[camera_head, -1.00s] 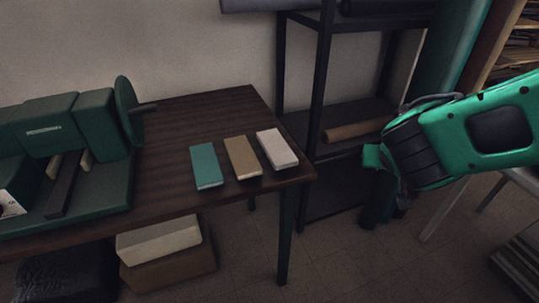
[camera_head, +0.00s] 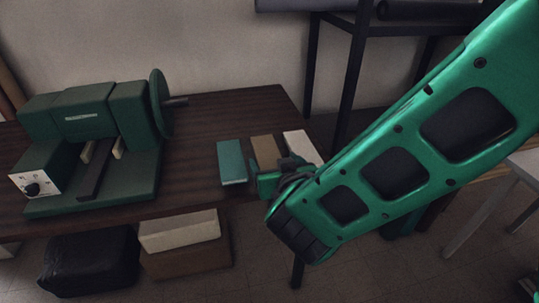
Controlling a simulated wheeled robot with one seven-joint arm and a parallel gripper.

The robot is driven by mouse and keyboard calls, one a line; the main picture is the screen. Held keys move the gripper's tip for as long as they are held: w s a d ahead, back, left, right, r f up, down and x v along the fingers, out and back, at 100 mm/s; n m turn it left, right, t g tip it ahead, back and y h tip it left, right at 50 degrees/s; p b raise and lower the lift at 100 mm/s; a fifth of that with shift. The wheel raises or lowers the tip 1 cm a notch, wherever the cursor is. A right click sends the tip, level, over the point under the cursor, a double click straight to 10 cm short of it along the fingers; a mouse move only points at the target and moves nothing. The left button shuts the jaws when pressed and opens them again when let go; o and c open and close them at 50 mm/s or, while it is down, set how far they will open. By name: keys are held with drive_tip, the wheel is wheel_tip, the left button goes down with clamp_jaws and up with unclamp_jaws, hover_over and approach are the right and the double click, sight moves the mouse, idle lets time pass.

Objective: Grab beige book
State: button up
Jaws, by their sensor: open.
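Three books lie in a row near the right end of the dark wooden table (camera_head: 205,118). The teal book (camera_head: 232,162) is on the left, the tan-beige book (camera_head: 264,149) in the middle and the pale pinkish book (camera_head: 299,145) on the right. My gripper (camera_head: 273,184) is open at the table's front edge, in front of the tan-beige book. It covers the near ends of the middle and right books, so I cannot tell whether it touches either one.
A green machine (camera_head: 100,125) with a wheel stands on the table's left part. A black shelf rack (camera_head: 351,85) stands behind the table's right end. Under the table are a cream box (camera_head: 180,232), a brown box (camera_head: 190,262) and a black bag (camera_head: 90,262).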

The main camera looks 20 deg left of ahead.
sight(268, 154)
drive_tip(key=shift+x, duration=2.9)
drive_tip(key=shift+c, duration=0.4)
drive_tip(key=c, duration=1.2)
